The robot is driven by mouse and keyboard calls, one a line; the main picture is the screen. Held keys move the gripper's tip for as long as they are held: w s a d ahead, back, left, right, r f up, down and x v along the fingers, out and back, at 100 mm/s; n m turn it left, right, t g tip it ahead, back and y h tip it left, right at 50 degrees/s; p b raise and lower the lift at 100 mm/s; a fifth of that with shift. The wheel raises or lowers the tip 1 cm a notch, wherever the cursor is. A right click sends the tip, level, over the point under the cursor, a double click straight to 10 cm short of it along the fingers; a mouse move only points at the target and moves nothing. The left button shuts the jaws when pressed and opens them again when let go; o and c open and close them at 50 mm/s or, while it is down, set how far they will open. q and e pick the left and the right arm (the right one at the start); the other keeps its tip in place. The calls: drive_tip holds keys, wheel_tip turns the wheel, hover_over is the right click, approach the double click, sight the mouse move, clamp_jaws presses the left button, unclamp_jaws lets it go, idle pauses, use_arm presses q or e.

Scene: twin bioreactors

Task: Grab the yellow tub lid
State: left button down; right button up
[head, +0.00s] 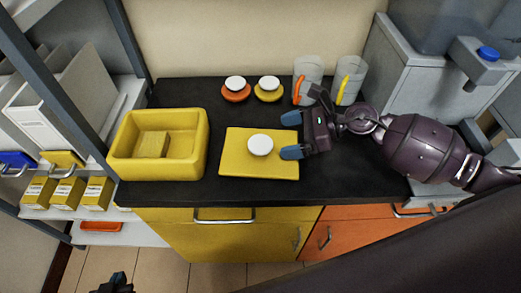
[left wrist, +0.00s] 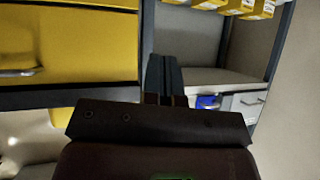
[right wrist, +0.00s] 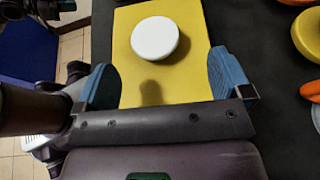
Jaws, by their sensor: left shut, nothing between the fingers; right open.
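The yellow tub lid (head: 236,167) is a flat yellow plate with a round white knob (head: 260,145), lying on the black countertop. My right gripper (head: 291,135) is open at the lid's right side, fingers pointing left, one fingertip over the lid's edge in the picture. In the right wrist view, the lid (right wrist: 190,85) and knob (right wrist: 155,38) show between and beyond the open fingers. My left gripper (left wrist: 163,75) is shut and empty, low in front of the cabinets.
Orange (head: 236,94) and yellow (head: 269,93) round lids with white knobs sit at the back. Two clear containers (head: 308,70) with orange and yellow handles stand behind my right gripper. A grey machine (head: 410,80) is at right, and a shelf with yellow boxes (head: 68,193) at left.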

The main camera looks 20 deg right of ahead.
sight(263, 143)
drive_tip(key=shift+s+p+x, duration=0.2)
drive_tip(key=shift+x, duration=1.5)
drive_tip(key=shift+s+p+x, duration=0.15)
drive_tip(key=shift+x, duration=1.55)
drive_tip(key=c, duration=1)
